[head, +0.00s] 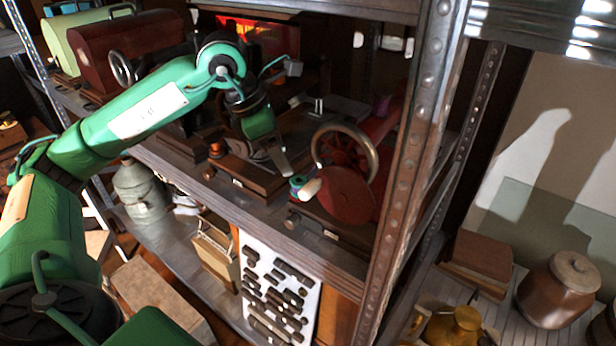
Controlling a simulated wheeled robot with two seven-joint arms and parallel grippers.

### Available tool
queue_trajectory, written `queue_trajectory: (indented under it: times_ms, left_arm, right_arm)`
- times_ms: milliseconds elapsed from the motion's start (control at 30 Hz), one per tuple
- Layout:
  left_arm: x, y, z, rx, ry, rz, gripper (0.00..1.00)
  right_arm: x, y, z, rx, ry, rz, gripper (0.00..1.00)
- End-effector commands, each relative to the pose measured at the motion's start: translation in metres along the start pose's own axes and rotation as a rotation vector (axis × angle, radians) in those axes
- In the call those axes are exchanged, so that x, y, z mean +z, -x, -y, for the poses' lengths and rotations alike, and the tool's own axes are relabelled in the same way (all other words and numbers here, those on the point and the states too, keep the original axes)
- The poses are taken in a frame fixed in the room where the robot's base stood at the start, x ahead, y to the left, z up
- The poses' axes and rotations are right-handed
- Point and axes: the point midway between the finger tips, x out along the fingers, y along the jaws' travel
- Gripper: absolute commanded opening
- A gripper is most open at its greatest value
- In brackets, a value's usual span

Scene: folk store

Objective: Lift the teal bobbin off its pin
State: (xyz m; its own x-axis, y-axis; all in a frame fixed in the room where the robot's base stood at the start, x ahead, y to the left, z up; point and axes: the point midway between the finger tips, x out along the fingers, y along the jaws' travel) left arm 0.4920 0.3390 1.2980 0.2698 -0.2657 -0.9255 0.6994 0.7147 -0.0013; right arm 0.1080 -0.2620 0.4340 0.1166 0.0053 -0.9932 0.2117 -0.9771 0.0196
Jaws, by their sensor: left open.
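A small teal piece (297,182), which looks like the teal bobbin, shows at the front of the red hand-wheel machine on the shelf. A cream-coloured piece (312,189) sits right against it. The pin under the bobbin cannot be made out. My left gripper (279,162) reaches in from the left and points down, its grey finger just above and left of the teal piece. It is open, and I see nothing held in it. Whether it touches the bobbin is unclear. My right gripper is out of view.
A red machine with a large wheel (345,152) stands right of the gripper. A dark wooden machine base (243,178) with an orange spool (216,150) is to the left. A metal shelf post (407,150) rises close on the right. A shelf board hangs above.

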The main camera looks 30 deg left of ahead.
Motion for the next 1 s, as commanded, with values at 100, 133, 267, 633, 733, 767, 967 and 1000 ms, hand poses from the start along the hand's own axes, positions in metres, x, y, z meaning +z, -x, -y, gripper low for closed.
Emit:
queue_trajectory:
  times_ms: [100,133,267,633,733,767,967,1000]
  left_arm:
    - [0.001,-0.011,0.001,-0.003,-0.001,-0.002,0.58]
    - [0.001,-0.014,0.001,-0.003,-0.001,-0.002,0.58]
    - [0.004,-0.024,0.003,-0.004,-0.001,-0.002,0.58]
    - [0.007,-0.066,0.005,-0.002,0.000,0.000,0.58]
    - [0.007,-0.068,0.005,-0.002,-0.001,0.001,0.58]
    - [0.007,-0.068,0.005,-0.002,-0.001,0.002,0.58]
    - [0.007,-0.067,0.005,-0.002,-0.001,0.002,0.36]
    - [0.007,-0.067,0.005,-0.002,-0.001,0.002,0.29]
  right_arm:
    - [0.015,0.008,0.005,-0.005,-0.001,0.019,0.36]
    - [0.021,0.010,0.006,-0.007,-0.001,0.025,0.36]
    - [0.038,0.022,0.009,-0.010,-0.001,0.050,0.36]
    - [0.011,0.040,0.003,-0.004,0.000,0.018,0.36]
    - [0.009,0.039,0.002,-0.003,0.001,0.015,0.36]
    - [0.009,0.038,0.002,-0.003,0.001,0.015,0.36]
    - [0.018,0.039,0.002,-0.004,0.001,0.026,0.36]
    - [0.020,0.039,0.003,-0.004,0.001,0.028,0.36]
